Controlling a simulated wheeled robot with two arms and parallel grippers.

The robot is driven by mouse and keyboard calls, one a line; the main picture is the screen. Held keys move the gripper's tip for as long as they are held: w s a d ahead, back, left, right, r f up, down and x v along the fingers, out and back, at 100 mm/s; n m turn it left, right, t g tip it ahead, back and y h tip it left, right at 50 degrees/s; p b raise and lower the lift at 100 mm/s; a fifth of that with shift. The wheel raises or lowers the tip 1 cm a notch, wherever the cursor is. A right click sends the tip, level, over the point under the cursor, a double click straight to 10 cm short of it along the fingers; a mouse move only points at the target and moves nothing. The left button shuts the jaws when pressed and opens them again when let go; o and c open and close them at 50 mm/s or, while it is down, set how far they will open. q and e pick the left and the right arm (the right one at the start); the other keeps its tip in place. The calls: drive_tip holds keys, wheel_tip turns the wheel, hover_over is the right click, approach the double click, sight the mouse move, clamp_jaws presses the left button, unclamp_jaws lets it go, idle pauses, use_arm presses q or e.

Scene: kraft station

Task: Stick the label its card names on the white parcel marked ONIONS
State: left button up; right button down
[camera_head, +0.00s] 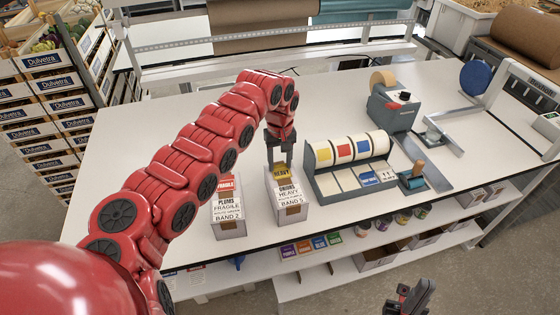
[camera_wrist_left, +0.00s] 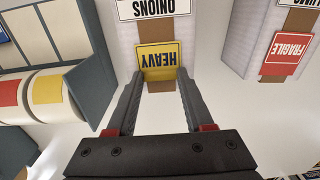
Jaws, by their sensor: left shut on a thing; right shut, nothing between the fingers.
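The white ONIONS parcel (camera_head: 292,217) stands on the table; its card reads ONIONS, HEAVY, BAND 5. My left gripper (camera_head: 281,164) is over the parcel's far part, shut on a yellow HEAVY label (camera_head: 282,172). In the left wrist view the yellow label (camera_wrist_left: 158,60) lies between the fingertips (camera_wrist_left: 158,77), over the brown tape beside the ONIONS card (camera_wrist_left: 153,8). I cannot tell whether the label touches the parcel. My right gripper (camera_head: 410,298) is shut and empty, low at the front, away from the table.
The PLUMS parcel (camera_head: 228,228) stands to the left with a red FRAGILE label (camera_head: 225,184). A tape machine (camera_head: 393,106) and a stamp (camera_head: 412,178) are further right.

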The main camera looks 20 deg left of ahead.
use_arm(q)
drive_tip(key=o, duration=1.4)
drive_tip(key=shift+c, duration=0.2)
drive_tip(key=shift+r, duration=0.1)
drive_tip(key=shift+r, duration=2.2)
